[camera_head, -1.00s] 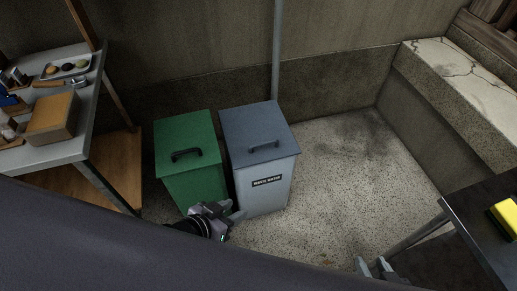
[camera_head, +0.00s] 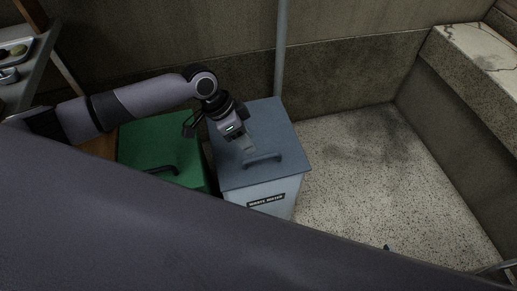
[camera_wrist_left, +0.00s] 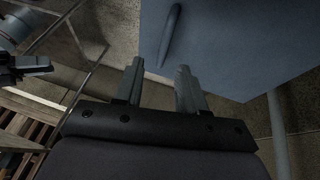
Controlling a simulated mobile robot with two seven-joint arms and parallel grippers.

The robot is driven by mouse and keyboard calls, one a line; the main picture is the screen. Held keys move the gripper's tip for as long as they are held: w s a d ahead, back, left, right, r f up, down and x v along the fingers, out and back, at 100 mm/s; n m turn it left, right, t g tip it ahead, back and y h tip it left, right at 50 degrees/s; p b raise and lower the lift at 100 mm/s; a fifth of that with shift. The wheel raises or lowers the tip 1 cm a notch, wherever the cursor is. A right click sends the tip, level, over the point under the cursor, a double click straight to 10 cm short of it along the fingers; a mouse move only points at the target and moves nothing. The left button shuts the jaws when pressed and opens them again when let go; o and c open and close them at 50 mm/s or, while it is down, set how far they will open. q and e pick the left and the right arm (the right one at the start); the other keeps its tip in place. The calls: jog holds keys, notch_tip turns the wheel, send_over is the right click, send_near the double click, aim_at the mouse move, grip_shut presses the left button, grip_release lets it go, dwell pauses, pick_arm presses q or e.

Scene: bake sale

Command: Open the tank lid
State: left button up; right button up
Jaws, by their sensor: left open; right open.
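The grey waste-water tank (camera_head: 258,197) stands on the floor, its blue-grey lid (camera_head: 262,118) lying flat and closed on top. A bar handle (camera_head: 266,158) stands up near the lid's front edge. My left gripper (camera_head: 247,147) is over the lid, open and empty, just behind and left of the handle. In the left wrist view the handle (camera_wrist_left: 171,36) shows ahead of the open fingers (camera_wrist_left: 160,78), not between them. My right gripper (camera_wrist_left: 30,66) is at the left edge of the left wrist view, away from the tank, open; in the head view only a small tip shows.
A green bin (camera_head: 150,148) with its own handle stands close on the left of the tank, under my left arm. A wall and a vertical pipe (camera_head: 281,50) are behind. The speckled floor (camera_head: 350,190) to the right is clear. A table edge (camera_head: 25,85) is at upper left.

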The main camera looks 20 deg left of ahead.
pick_arm(q)
jog(key=x, duration=0.1)
jog(key=b+x, duration=0.1)
jog(key=x, duration=0.3)
jog(key=shift+w+a+f+b, duration=0.25)
jog(key=shift+f+b, duration=0.05)
jog(key=shift+b, duration=0.05)
jog(key=shift+d+f, duration=0.25)
jog(key=shift+f, duration=0.25)
grip_shut()
